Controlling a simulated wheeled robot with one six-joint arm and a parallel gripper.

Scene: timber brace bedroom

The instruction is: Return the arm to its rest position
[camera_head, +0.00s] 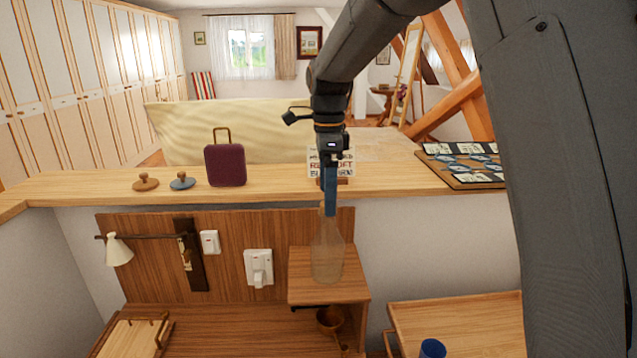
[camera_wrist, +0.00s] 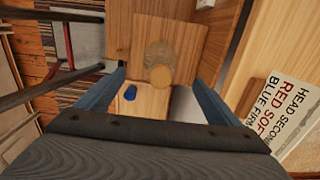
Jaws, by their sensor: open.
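My gripper (camera_head: 330,205) hangs from my dark arm at the middle of the head view, its blue fingers pointing down. In the wrist view the two blue fingers (camera_wrist: 158,88) stand well apart with nothing held. A clear glass bottle (camera_head: 327,258) stands upright on a small wooden shelf (camera_head: 298,290) below the fingertips. It also shows from above in the wrist view (camera_wrist: 160,62), between the lines of the fingers. The fingertips overlap the bottle's neck in the head view; I cannot tell how near they are.
A wooden ledge (camera_head: 80,186) crosses behind, bearing a purple case (camera_head: 225,165), two knobs, a lettered sign (camera_wrist: 287,110) and a board with cards (camera_head: 462,178). A lamp (camera_head: 118,250) is on the left. A blue cup (camera_head: 432,348) stands on the lower right tabletop.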

